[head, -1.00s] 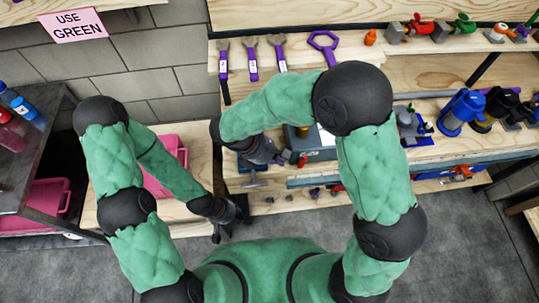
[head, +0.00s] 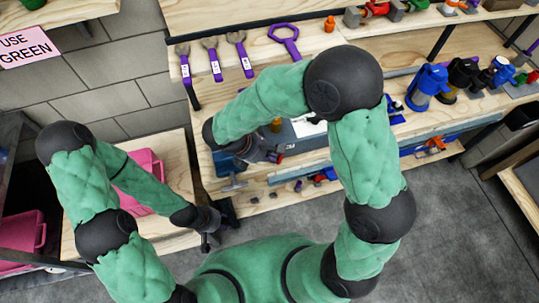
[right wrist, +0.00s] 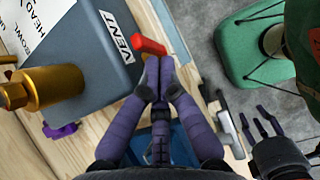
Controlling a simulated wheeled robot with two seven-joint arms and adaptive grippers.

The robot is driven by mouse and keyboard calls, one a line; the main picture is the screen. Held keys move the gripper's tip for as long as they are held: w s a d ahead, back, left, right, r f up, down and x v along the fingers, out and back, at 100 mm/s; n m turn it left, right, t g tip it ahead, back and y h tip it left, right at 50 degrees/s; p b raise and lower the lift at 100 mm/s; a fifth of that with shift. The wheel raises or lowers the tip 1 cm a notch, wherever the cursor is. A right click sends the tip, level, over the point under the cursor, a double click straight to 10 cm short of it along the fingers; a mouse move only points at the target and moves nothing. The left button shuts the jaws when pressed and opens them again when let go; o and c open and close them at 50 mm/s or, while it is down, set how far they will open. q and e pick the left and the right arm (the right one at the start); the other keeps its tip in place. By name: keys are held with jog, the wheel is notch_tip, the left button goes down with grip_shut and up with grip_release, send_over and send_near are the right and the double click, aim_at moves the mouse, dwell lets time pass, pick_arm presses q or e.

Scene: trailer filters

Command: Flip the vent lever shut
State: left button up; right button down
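The vent lever (right wrist: 149,45) is a short red handle at the edge of a blue-grey box (right wrist: 72,50) beside its white VENT label (right wrist: 118,36). My right gripper (right wrist: 159,64) has its fingertips together, right at the lever; nothing shows between them, and I cannot tell whether they touch it. In the head view my right gripper (head: 276,155) is at the front of the box (head: 316,143), and the lever is hidden there. My left gripper (head: 212,240) hangs low by the bench's left end; its fingers look apart in the right wrist view (right wrist: 256,122).
A brass cylinder (right wrist: 48,87) stands on the box. Purple-handled wrenches (head: 213,62) hang behind it. Blue and black filter units (head: 428,85) stand to the right. A pink crate (head: 142,170) sits at left. Grey floor (head: 450,235) is open at front right.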

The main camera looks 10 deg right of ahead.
jog(key=shift+d+r+y, duration=0.15)
jog(key=shift+d+y, duration=0.05)
jog(key=shift+y, duration=0.1)
jog(key=shift+d+r+y+p, duration=0.1)
jog(key=shift+d+y+p, duration=0.1)
jog(key=shift+y+p, duration=0.35)
jog(key=shift+d+r+y+p, duration=0.2)
jog(key=shift+d+y+p, duration=0.15)
jog(key=shift+p, duration=0.35)
jog(key=d+y+p, duration=0.1)
jog(key=y+p, duration=0.1)
jog(key=p, duration=0.2)
jog(key=d+y+p, duration=0.2)
jog(key=y+p, duration=0.1)
jog(key=p, duration=0.1)
jog(key=d+p, duration=0.1)
jog(key=d+f+y+p, duration=0.1)
jog(key=p, duration=0.1)
jog(key=d+f+p, duration=0.1)
jog(key=shift+w, duration=0.15)
jog(key=shift+a, duration=0.1)
